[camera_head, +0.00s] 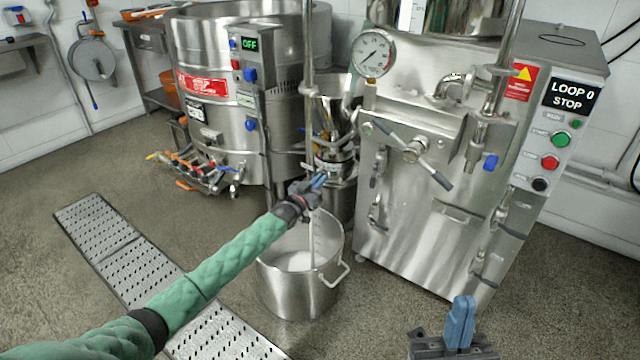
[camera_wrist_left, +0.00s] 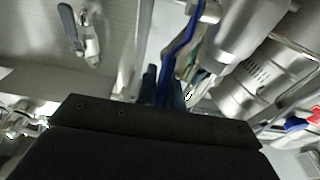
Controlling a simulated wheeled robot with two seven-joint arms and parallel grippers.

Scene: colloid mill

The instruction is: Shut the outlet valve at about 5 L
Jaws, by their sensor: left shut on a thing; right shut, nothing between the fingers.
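My left gripper (camera_head: 313,186) is over the pot, in front of the mill's outlet. In the left wrist view its blue fingers (camera_wrist_left: 164,88) are shut on a long blue valve handle (camera_wrist_left: 182,48), which runs up and away from them. In the head view the gripper and wrist mostly hide the handle and valve. The steel pot (camera_head: 297,291) stands on the floor below, with white liquid (camera_head: 292,262) inside. A thin pale vertical line (camera_head: 312,235) reaches into it; I cannot tell whether it is a stream or a rod. My right gripper (camera_head: 460,322) is shut and empty at the bottom.
The steel machine (camera_head: 425,235) at right has a gauge (camera_head: 373,53) and a panel (camera_head: 571,97) reading "LOOP 0 STOP". A large kettle (camera_head: 205,70) stands behind left, its display reading "OFF". A floor grate (camera_head: 95,230) lies at left.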

